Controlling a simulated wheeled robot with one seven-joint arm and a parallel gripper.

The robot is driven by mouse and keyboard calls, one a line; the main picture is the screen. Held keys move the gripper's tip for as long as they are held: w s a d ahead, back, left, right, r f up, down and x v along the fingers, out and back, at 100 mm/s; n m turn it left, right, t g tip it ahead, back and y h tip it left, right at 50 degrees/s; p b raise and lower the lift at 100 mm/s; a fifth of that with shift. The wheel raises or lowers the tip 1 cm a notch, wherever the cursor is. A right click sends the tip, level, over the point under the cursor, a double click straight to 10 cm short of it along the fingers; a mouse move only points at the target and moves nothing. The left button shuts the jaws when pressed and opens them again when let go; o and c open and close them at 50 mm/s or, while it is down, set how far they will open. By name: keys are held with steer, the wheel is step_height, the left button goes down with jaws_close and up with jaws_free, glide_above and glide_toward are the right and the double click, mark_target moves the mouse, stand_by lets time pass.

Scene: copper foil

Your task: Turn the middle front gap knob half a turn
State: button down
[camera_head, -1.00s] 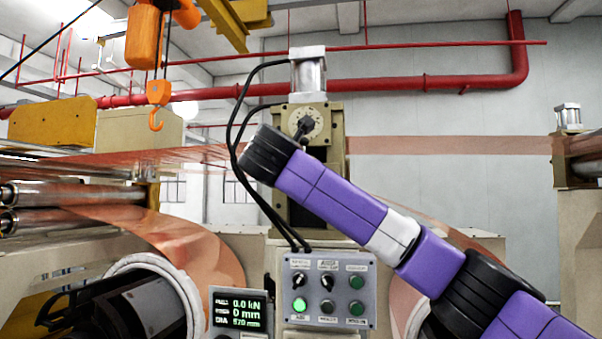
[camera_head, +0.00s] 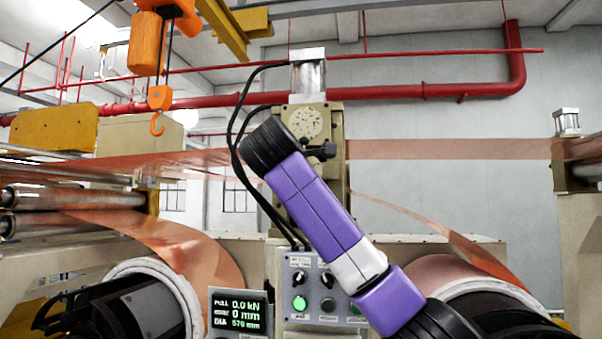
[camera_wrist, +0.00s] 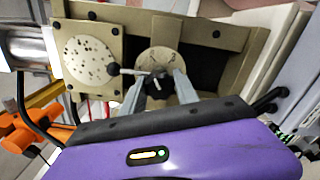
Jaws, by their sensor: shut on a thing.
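In the wrist view, my gripper (camera_wrist: 160,88) has a grey finger on each side of a dark knob (camera_wrist: 154,87) and is shut on it. The knob sits in front of a round beige dial plate (camera_wrist: 160,61) on a beige machine housing (camera_wrist: 205,68). A pale bar sticks out from the knob toward the left. A second, speckled round dial (camera_wrist: 91,60) sits to its left. In the head view, that speckled dial (camera_head: 305,122) shows on the upper housing. My purple arm and black wrist cover the held knob there; a small dark part shows right of the wrist.
Black cables (camera_head: 236,150) loop close to the left of my wrist. Below stand a control box (camera_head: 326,308) with knobs and lights and a display (camera_head: 238,313) reading 0.0 kN and 0 mm. Copper foil (camera_head: 195,248) runs at left. An orange hoist hook (camera_head: 157,120) hangs upper left.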

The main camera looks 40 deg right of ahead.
steer(key=m, duration=0.5)
steer(key=shift+f+m, duration=0.15)
steer(key=shift+m, duration=0.15)
steer(key=m, duration=0.6)
steer(key=m+p, duration=0.1)
steer(key=m, duration=0.5)
steer(key=shift+m, duration=0.3)
steer(key=m+p, duration=0.1)
steer(key=m, duration=0.4)
steer(key=shift+m, duration=0.3)
steer(key=c, duration=0.9)
jaws_free()
steer(key=shift+c, duration=0.2)
steer(key=shift+a, duration=0.1)
